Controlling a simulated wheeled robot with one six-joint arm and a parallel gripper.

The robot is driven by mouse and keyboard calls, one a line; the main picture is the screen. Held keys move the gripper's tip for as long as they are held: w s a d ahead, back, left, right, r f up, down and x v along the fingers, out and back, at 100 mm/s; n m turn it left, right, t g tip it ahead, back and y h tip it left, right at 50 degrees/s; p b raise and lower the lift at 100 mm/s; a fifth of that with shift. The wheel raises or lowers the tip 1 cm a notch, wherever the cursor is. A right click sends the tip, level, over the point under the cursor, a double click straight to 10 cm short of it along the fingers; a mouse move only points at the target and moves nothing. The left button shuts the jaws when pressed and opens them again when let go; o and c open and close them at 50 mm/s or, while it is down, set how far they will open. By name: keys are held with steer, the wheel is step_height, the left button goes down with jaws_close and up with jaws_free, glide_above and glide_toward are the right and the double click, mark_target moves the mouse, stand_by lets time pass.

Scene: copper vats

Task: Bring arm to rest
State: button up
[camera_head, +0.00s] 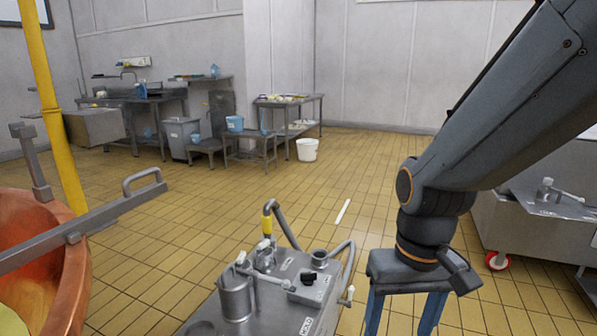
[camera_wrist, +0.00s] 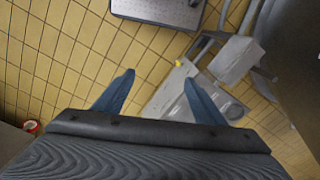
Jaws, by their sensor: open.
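My arm (camera_head: 490,120) comes in from the upper right in the head view and bends down at a dark joint. My gripper (camera_head: 400,305) hangs below it, with two blue fingers pointing down and spread apart. In the wrist view my gripper (camera_wrist: 158,85) shows the same blue fingers wide apart, with nothing between them but tiled floor and part of a grey metal machine beyond. The gripper is to the right of the steel machine top (camera_head: 270,295) in the head view. Whether it touches anything is not visible; its fingertips run off the lower edge there.
A copper vat (camera_head: 70,275) with a metal bar stands at the left, beside a yellow pole (camera_head: 50,100). A steel unit on red-wheeled castors (camera_head: 530,240) stands at the right. Tables and a white bucket (camera_head: 307,150) are at the back. The middle floor is mostly clear.

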steer(key=shift+m, duration=0.3)
steer(key=d+r+p, duration=0.1)
steer(key=p, duration=0.1)
steer(key=d+r+p, duration=0.1)
steer(key=r+p, duration=0.1)
steer(key=p, duration=0.1)
steer(key=d+r+p, duration=0.1)
steer(key=p, duration=0.2)
steer(key=shift+s+r, duration=0.35)
steer(key=shift+s, duration=0.05)
